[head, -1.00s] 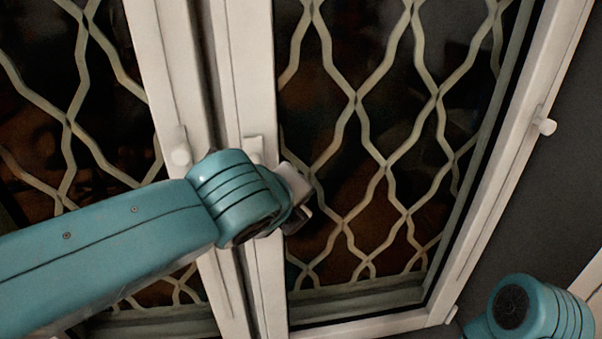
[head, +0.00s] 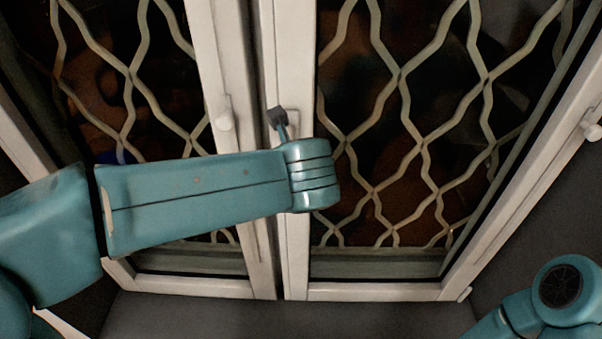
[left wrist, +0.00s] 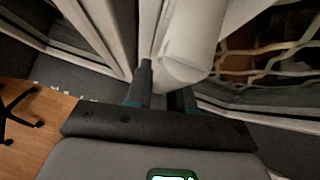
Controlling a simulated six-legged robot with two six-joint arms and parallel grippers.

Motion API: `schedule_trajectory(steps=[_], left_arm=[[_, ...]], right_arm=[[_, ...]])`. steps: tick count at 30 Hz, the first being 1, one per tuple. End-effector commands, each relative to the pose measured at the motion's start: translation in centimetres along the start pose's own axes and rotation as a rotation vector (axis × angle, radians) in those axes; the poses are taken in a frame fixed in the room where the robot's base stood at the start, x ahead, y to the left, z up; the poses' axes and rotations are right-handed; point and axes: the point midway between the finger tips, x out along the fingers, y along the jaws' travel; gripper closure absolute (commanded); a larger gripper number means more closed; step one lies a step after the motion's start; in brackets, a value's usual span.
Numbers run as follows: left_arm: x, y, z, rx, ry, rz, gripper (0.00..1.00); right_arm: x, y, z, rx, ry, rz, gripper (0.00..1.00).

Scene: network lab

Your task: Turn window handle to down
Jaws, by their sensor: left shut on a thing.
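The double window has white frames, and the right sash (head: 298,240) carries a pale handle (head: 293,123) on its inner stile, mostly hidden behind my left wrist and gripper. In the left wrist view the white handle (left wrist: 196,42) is large and close, with its end at the fingers. My left gripper (head: 279,117) is at this handle, one dark fingertip showing above the wrist. In the left wrist view, the gripper (left wrist: 163,88) is shut on the handle. The handle's exact angle is hard to tell. My right gripper is out of view.
Another white knob (head: 224,116) sits on the left sash's stile, close to my left arm. A small knob (head: 591,126) is on the far right frame. Wavy lattice bars (head: 405,150) cover the dark panes. A dark chair (left wrist: 14,115) stands on wooden floor.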

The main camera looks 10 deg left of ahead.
Motion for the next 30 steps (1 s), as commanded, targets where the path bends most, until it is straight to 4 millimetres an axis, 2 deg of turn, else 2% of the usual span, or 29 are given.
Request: schedule_trajectory(steps=[1,15,16,17,18,26,30], left_arm=[[-0.3,0.1,0.6,0.000,-0.012,0.000,1.00],[-0.3,0.2,0.6,0.006,-0.016,0.008,1.00],[-0.3,0.2,0.6,0.006,-0.016,0.008,0.71],[-0.3,0.2,0.6,0.007,-0.016,0.008,0.61],[-0.3,0.2,0.6,0.007,-0.015,0.008,0.57],[-0.2,0.0,0.2,0.009,-0.009,0.010,0.57],[-1.3,-0.1,0.2,0.010,-0.011,0.007,0.57]], right_arm=[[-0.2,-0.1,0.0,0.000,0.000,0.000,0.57],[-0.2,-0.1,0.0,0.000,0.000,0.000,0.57],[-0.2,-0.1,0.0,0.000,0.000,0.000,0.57],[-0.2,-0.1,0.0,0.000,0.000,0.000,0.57],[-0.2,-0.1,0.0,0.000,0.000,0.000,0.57],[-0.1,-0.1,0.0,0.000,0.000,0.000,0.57],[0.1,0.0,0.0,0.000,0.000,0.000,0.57]])
